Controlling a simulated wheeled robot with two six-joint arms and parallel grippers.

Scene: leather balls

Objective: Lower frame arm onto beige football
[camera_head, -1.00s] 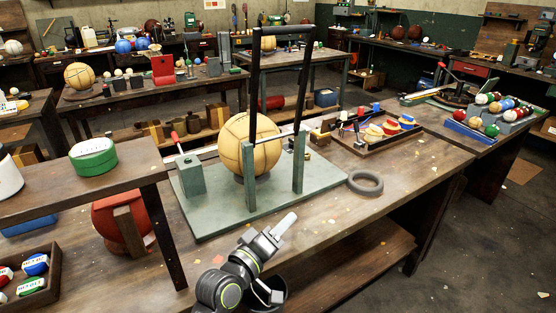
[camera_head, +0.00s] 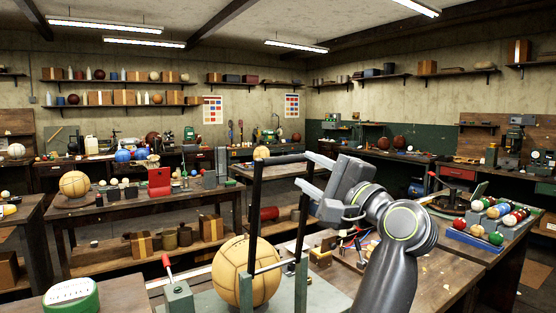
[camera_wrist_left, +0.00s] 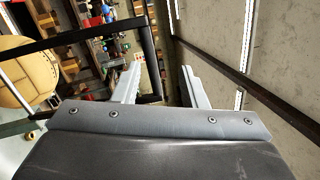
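The beige football (camera_head: 240,275) sits on the green base in the lower middle of the head view, inside the black frame arm (camera_head: 256,205). The frame arm stands upright, its top bar well above the ball. My left gripper (camera_head: 301,168) is at the frame's upper right corner, fingers open and pointing left. In the left wrist view the frame arm (camera_wrist_left: 150,62) reaches between the two open fingers (camera_wrist_left: 163,84); I cannot tell whether they touch it. The ball (camera_wrist_left: 28,72) shows there at the left edge. My right gripper is in neither view.
A red-handled clamp on a green block (camera_head: 178,294) stands left of the ball. A tray of tools and parts (camera_head: 358,248) lies behind my left arm. A green round tin (camera_head: 70,297) is at lower left. Colored balls (camera_head: 496,212) lie in a rack at right.

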